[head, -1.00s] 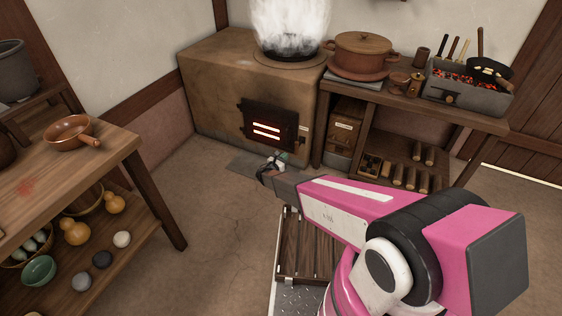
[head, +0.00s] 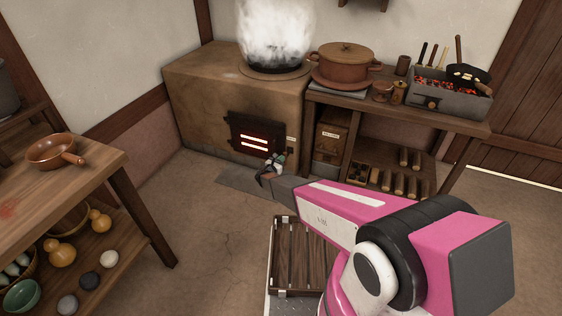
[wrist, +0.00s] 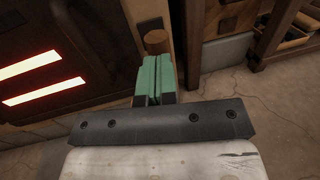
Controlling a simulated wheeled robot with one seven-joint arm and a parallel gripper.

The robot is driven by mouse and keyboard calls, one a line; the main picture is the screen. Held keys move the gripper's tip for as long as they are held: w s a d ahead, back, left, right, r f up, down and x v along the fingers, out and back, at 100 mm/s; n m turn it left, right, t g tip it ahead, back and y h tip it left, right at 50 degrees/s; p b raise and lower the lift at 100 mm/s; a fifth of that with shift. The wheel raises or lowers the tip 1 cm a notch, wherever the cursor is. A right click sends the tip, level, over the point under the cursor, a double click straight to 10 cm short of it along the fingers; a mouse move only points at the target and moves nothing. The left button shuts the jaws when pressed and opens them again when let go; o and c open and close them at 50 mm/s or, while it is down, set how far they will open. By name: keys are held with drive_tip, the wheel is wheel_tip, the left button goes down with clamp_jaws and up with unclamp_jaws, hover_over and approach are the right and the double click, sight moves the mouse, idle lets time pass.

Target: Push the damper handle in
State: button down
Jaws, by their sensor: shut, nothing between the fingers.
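The brown stove (head: 190,100) stands against the back wall, with a dark fire door (head: 232,132) showing two glowing slots. What looks like the damper handle, a round wooden knob (wrist: 157,42), shows in the wrist view to the right of the glowing slots, at the far end of my fingers. I cannot tell whether they touch. My gripper (wrist: 153,80) is shut, its green finger pads together and nothing between them. In the head view my gripper (head: 276,162) is low in front of the stove's right side, and I cannot make out the knob there.
A wooden bench (head: 440,124) right of the stove carries a lidded pot (head: 343,60) and a grey brazier (head: 452,98) with a pan. A wooden table (head: 92,172) with a brown pan (head: 52,150) stands at left.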

drive_tip(key=shift+w+a+x, duration=0.1)
drive_tip(key=shift+a+x, duration=0.05)
drive_tip(key=shift+x, duration=0.6)
drive_tip(key=shift+w+a+x, duration=0.1)
drive_tip(key=shift+a+x, duration=0.05)
drive_tip(key=shift+x, duration=0.6)
drive_tip(key=shift+w+a+x, duration=0.1)
drive_tip(key=shift+a+x, duration=0.05)
drive_tip(key=shift+x, duration=0.6)
drive_tip(key=v, duration=1.5)
drive_tip(key=s+d+r+m+g, duration=0.4)
drive_tip(key=d+r+m, duration=0.15)
drive_tip(key=d, duration=0.25)
drive_tip(key=s+d+r+m+g, duration=0.35)
drive_tip(key=d+r+m, duration=0.2)
drive_tip(key=d, duration=0.25)
drive_tip(key=s+d+r+m+g, duration=0.35)
drive_tip(key=d+m, duration=0.25)
drive_tip(key=d, duration=0.3)
drive_tip(key=s+d+r+m+g+y, duration=0.2)
drive_tip(key=s+r+m+y, duration=0.2)
drive_tip(key=s+r+m, duration=0.2)
drive_tip(key=s+d+r+m+g+y, duration=0.2)
drive_tip(key=s+r+m+y, duration=0.3)
drive_tip(key=s+r, duration=0.3)
drive_tip(key=shift+s+d+r+m, duration=0.3)
drive_tip(key=shift+s+d+m, duration=0.1)
drive_tip(key=shift+s+m, duration=0.5)
